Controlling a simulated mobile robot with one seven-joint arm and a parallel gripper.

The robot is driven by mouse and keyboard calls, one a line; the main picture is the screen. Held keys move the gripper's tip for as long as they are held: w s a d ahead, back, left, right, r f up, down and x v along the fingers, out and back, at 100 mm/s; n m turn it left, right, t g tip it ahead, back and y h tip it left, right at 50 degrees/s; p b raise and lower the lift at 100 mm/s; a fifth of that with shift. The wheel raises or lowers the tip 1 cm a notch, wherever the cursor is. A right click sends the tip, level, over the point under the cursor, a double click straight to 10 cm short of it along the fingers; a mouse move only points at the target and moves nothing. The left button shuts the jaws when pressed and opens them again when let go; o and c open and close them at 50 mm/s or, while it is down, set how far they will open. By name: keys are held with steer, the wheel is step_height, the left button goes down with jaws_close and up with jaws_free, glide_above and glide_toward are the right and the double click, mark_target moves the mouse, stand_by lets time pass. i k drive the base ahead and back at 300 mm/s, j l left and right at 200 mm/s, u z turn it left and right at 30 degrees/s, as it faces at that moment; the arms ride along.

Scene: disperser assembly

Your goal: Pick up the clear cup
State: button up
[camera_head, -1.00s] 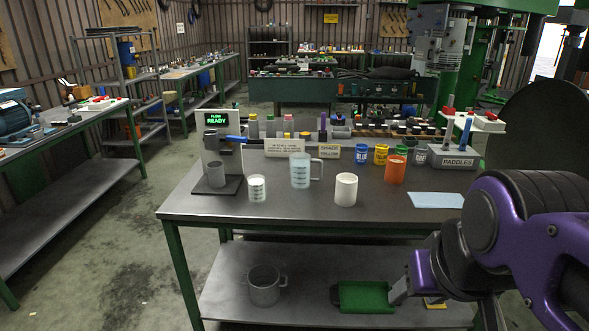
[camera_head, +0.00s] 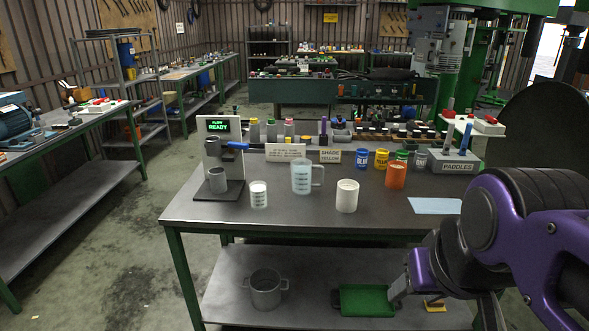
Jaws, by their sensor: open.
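A small clear cup (camera_head: 259,195) with dark markings and white at its top stands upright on the dark bench top (camera_head: 215,213), near its front left. A larger clear jug (camera_head: 301,178) with a handle stands behind it to the right. My gripper (camera_head: 402,288) is at the lower right, on the near side of the bench and well apart from the cup. It is open. Its fingers are small and partly hidden by my purple arm, and I see nothing held in it.
A white cup (camera_head: 347,196) and an orange cup (camera_head: 396,175) stand right of the clear cup. A dispenser (camera_head: 222,160) with a green "READY" screen stands to its left. A blue sheet (camera_head: 435,206) lies at the right. A pot (camera_head: 265,289) and green tray (camera_head: 365,301) are on the lower shelf.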

mark_target(259, 196)
steer(key=i+j, duration=0.3)
steer(key=j, duration=0.2)
steer(key=i+j, duration=0.3)
steer(key=j, duration=0.2)
steer(key=i+j, duration=0.35)
steer(key=j, duration=0.1)
